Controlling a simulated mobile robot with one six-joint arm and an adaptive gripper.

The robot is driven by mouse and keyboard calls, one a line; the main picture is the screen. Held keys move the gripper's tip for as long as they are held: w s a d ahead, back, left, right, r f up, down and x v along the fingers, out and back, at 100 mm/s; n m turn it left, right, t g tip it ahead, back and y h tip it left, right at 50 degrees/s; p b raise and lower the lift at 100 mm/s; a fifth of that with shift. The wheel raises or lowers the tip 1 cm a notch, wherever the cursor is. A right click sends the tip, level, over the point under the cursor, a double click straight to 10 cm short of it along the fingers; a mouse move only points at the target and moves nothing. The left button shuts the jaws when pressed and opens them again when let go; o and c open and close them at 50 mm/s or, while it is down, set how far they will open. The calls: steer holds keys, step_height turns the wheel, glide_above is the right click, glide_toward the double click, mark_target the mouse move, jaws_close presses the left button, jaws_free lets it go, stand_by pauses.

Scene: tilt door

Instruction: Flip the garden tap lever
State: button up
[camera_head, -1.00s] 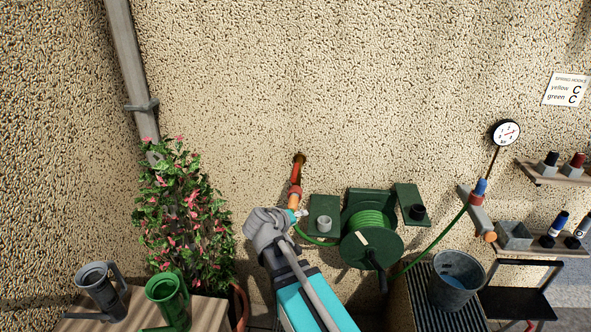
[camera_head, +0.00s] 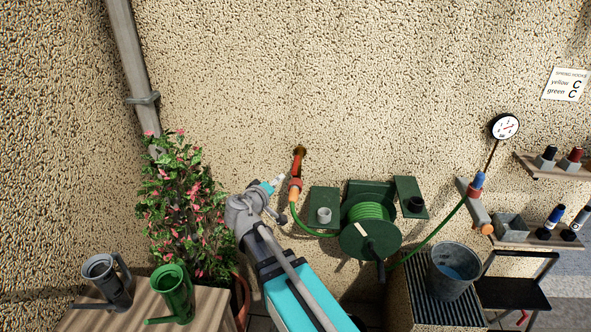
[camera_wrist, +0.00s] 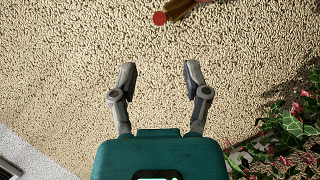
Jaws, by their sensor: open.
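The garden tap (camera_head: 298,166) sticks out of the stucco wall in the head view, brown at the wall and orange-red lower down. A green hose hangs from its lower end. In the wrist view part of the tap, a brass-brown body (camera_wrist: 179,9) with a round red end (camera_wrist: 160,18), shows at the top edge. I cannot clearly tell which part is the lever. My gripper (camera_wrist: 158,78) is open and empty, its fingers apart from the tap. In the head view my gripper (camera_head: 277,183) is just left of the tap; its fingers are small there.
A flowering plant (camera_head: 182,205) stands left of my arm. Two watering cans, grey (camera_head: 107,285) and green (camera_head: 173,293), stand at lower left. A green hose reel (camera_head: 369,240) is to the right, with a metal bucket (camera_head: 455,272) beyond. The wall above is bare.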

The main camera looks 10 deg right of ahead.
mark_target(295, 166)
steer(key=b+x, duration=0.2)
steer(key=x, duration=1.1)
steer(key=shift+w+d+f+b, duration=0.1)
steer(key=shift+w+b, duration=0.1)
steer(key=shift+b, duration=0.2)
jaws_close()
